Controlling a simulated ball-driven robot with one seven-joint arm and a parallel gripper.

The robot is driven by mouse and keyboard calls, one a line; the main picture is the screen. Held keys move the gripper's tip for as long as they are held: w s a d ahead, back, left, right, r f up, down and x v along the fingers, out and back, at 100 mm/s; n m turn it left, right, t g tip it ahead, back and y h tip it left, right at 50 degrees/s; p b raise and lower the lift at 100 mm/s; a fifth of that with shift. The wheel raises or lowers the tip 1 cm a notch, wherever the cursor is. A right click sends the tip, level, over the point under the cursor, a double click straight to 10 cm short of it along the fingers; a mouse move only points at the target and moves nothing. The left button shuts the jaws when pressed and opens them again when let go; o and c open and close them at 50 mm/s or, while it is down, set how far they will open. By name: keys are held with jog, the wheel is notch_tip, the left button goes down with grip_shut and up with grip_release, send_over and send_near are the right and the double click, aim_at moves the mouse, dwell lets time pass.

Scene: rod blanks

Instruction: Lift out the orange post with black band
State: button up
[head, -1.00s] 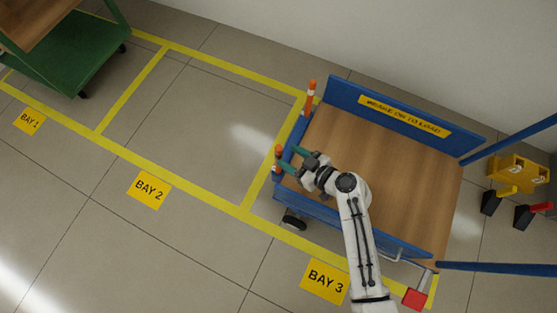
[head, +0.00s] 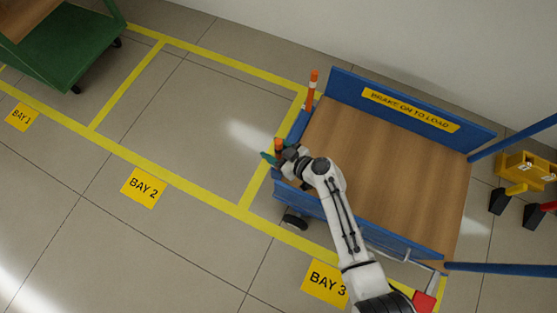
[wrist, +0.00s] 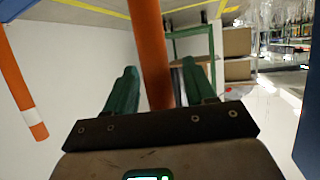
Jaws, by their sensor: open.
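An orange post (head: 278,144) stands at the near left corner of the blue cart, its lower part hidden behind my gripper (head: 271,155) in the head view. In the wrist view this orange post (wrist: 153,50) runs between the two green fingers of my gripper (wrist: 159,68). The fingers are open, one on each side, with a gap at each side of the post. I see no black band on the visible part. A second orange post with white banding (head: 312,88) stands at the far left corner; it also shows at the left of the wrist view (wrist: 20,80).
The blue cart (head: 340,88) has a wooden deck (head: 390,165), empty apart from my arm above it. A wall stands behind it. A green cart (head: 70,50) is at upper left. Yellow floor lines mark the bays, and bay 2 is clear floor.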

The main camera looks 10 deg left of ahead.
jog(key=shift+a, duration=0.1)
jog(key=c, duration=0.8)
notch_tip(320, 180, up, 18)
jog(key=p, duration=0.8)
jog(key=shift+w, duration=0.1)
